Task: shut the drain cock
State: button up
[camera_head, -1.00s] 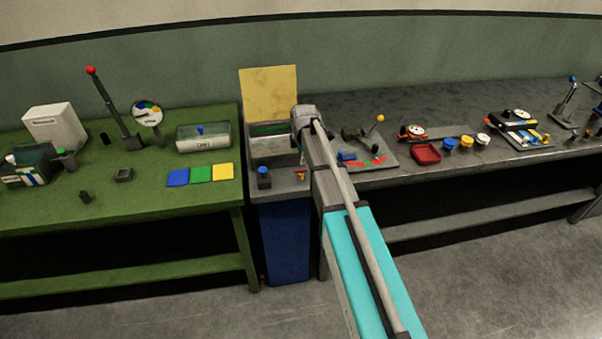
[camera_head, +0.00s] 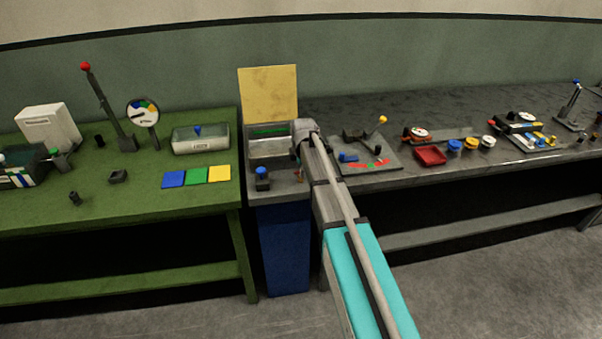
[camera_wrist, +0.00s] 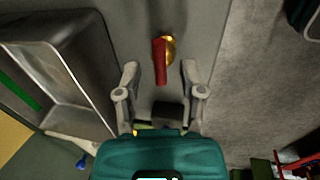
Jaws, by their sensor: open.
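The drain cock (camera_wrist: 168,47) shows in the wrist view as a brass body with a red lever (camera_wrist: 161,70) on a grey surface. The lever points from the brass body toward the bottom of the picture. My gripper (camera_wrist: 160,69) is open, with one finger on each side of the lever and visible gaps to both. I cannot tell its height above the lever. In the head view, only a small bit of the cock (camera_head: 299,175) shows beside my arm. My arm hides my fingertips there.
A metal basin (camera_head: 272,147) lies behind the cock, with a blue-topped knob (camera_head: 262,178) to the left. A yellow panel (camera_head: 268,93) stands behind. A green bench (camera_head: 120,215) is left; a dark bench with fixtures (camera_head: 480,170) is right.

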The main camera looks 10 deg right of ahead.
jog(key=shift+f, duration=0.15)
grip_shut()
dwell(0.4)
jog(key=shift+m, duration=0.4)
jog(key=m, duration=0.3)
jog(key=shift+h, duration=0.4)
jog(key=m, duration=0.5)
jog(key=shift+w+a+g+h, duration=0.1)
jog(key=shift+a+g+h, duration=0.05)
jog(key=shift+g+h, duration=0.2)
jog(key=m, duration=0.4)
jog(key=shift+m+g+h, duration=0.25)
jog(key=shift+m+g, duration=0.05)
jog(key=shift+g, duration=0.05)
jog(key=m, duration=0.4)
jog(key=shift+m+g, duration=0.3)
jog(key=shift+g, duration=0.1)
